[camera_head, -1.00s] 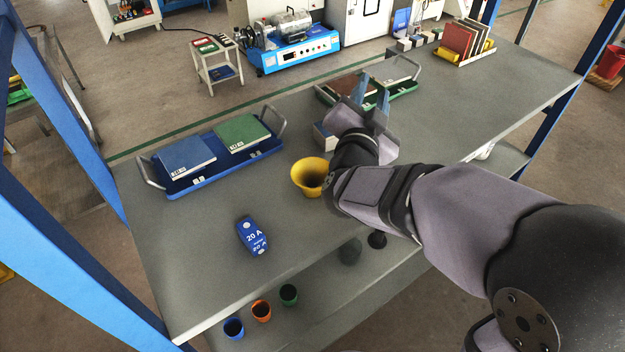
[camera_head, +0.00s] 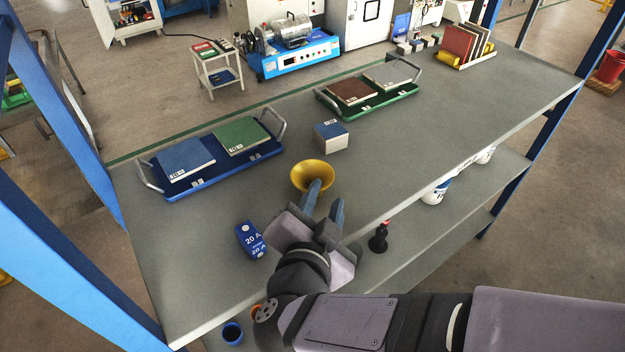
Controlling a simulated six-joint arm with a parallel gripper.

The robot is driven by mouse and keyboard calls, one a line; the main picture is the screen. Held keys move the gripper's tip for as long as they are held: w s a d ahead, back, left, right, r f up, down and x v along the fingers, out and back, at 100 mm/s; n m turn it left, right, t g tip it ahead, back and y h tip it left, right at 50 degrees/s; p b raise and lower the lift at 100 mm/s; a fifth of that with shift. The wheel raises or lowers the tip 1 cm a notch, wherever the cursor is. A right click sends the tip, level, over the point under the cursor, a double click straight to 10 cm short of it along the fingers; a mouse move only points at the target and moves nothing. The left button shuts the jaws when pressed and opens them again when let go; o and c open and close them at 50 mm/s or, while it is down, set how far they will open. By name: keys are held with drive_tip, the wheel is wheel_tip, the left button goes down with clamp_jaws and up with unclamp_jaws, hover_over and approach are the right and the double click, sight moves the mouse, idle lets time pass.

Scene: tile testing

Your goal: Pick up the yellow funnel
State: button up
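The yellow funnel (camera_head: 311,172) stands on the grey table with its wide mouth facing up. My gripper (camera_head: 326,193) is just in front of it, toward the near edge, with its two blue-grey fingers pointing at it. The fingers are apart and nothing shows between them. The left finger overlaps the lower edge of the funnel in the picture; I cannot tell whether it touches. The lower part of the funnel is hidden.
A blue tray (camera_head: 186,193) with tiles is behind left, a green tray (camera_head: 377,107) behind right. A small blue-topped block (camera_head: 331,137) stands behind the funnel. The table's right part is largely clear.

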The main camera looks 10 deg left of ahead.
sight(330, 176)
drive_tip(key=shift+x, duration=0.85)
drive_tip(key=shift+w+p, duration=0.55)
drive_tip(key=shift+p, duration=0.05)
drive_tip(key=shift+w+a+p, duration=0.1)
drive_tip(key=shift+w+p, duration=0.4)
drive_tip(key=shift+p, duration=0.6)
drive_tip(key=p+x, duration=0.2)
drive_tip(key=p, duration=0.1)
drive_tip(key=shift+p, duration=0.3)
drive_tip(key=shift+w+f+p, duration=0.4)
drive_tip(key=shift+w+p, duration=0.05)
drive_tip(key=shift+p, duration=0.2)
clamp_jaws()
